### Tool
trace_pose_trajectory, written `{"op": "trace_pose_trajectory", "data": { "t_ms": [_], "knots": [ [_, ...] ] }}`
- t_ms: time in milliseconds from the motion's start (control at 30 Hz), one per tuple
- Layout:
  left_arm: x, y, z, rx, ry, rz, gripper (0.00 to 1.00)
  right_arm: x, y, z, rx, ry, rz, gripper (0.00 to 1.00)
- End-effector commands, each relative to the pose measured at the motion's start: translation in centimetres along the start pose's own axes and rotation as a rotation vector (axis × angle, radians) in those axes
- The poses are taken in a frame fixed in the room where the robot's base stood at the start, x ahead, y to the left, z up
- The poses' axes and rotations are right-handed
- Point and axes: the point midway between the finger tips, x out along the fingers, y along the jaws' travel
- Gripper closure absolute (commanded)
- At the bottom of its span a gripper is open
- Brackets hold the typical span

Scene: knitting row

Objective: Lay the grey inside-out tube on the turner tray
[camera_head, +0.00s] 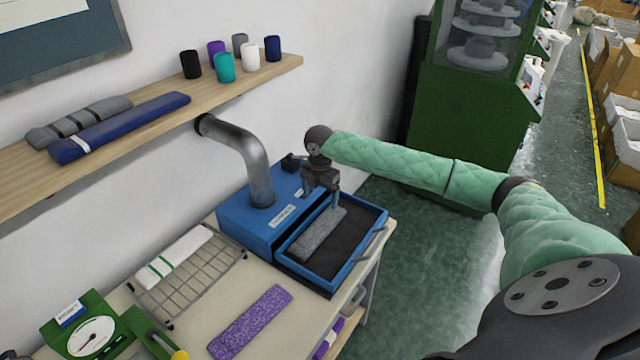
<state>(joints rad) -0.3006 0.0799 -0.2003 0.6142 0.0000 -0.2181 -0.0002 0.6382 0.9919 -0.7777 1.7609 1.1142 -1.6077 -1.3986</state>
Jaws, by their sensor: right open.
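The grey tube (316,236) lies flat in the blue-rimmed turner tray (345,272), on its dark floor towards the left side. The tray extends from the front of the blue turner machine (246,226). My right gripper (322,202) points down over the far end of the grey tube, with its jaws open. Whether its fingertips touch the tube is hard to tell. My left gripper does not show.
A purple speckled tube (250,321) lies on the table (215,297) in front. A wire rack (190,280) holds a white tube (176,254). A green dial scale (92,338) stands at left. A wall shelf (235,83) holds yarn cones and folded tubes.

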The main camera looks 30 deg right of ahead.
Motion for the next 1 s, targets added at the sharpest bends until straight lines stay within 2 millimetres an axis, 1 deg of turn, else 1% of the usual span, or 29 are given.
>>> {"op": "trace_pose_trajectory", "data": {
  "t_ms": [33, 233, 800, 1000],
  "knots": [
    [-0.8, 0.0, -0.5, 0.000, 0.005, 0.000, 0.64, -0.9, 0.0, 0.0, 0.000, 0.000, 0.000, 0.16],
    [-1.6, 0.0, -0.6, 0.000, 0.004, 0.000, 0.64, -1.8, 0.0, 0.0, 0.000, 0.000, 0.000, 0.16],
    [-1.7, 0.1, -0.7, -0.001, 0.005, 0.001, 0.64, -1.9, 0.0, 0.0, 0.000, 0.000, 0.001, 0.16],
    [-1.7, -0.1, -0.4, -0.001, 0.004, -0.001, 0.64, -1.9, 0.0, 0.0, 0.000, 0.000, 0.000, 0.16]
  ]
}}
